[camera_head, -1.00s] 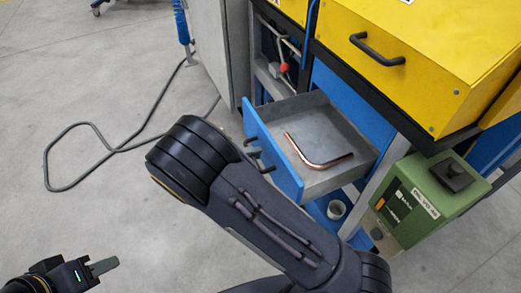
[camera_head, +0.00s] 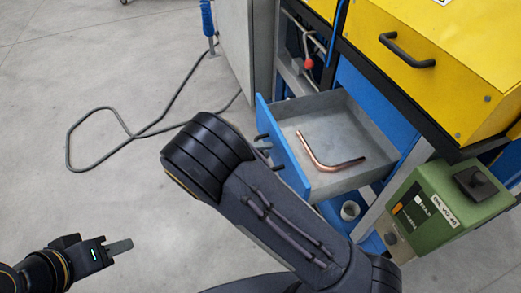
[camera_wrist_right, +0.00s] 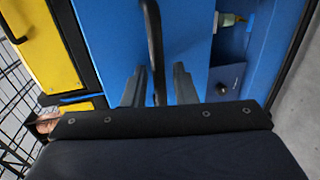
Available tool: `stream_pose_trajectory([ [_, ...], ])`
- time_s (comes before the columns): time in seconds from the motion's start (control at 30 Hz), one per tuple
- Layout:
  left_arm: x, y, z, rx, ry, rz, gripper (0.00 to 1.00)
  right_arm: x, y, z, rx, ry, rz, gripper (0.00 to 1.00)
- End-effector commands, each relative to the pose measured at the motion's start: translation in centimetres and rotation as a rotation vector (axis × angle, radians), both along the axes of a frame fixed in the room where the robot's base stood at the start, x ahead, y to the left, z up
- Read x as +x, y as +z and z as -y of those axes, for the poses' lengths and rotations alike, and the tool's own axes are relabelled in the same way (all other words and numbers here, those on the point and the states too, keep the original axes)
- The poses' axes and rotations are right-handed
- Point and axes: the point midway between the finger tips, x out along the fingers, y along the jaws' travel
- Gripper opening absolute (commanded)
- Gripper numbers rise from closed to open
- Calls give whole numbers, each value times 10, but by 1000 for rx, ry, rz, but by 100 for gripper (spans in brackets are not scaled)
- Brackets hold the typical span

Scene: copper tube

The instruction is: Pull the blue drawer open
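The blue drawer (camera_head: 284,152) stands pulled out from the cabinet in the head view, its grey inside showing. A bent copper tube (camera_head: 329,157) lies in it. My right arm crosses in front and hides part of the drawer front. My right gripper (camera_head: 262,144) is at the front by the handle, mostly hidden there. In the right wrist view its fingers (camera_wrist_right: 159,88) stand apart on both sides of the black handle (camera_wrist_right: 153,40), with thin gaps seeming to show. My left gripper (camera_head: 120,247) is away at the lower left, seen edge-on, so its opening is unclear.
A yellow drawer (camera_head: 430,60) sits above the blue one. A cable (camera_head: 100,108) lies on the otherwise open grey floor at left.

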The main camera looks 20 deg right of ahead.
Motion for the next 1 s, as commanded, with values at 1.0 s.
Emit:
stream_pose_trajectory([
  [1.0, 0, 6, 0, 0, 0, 0, 36, -6, 16, -77, 0, 0, 0, 25],
])
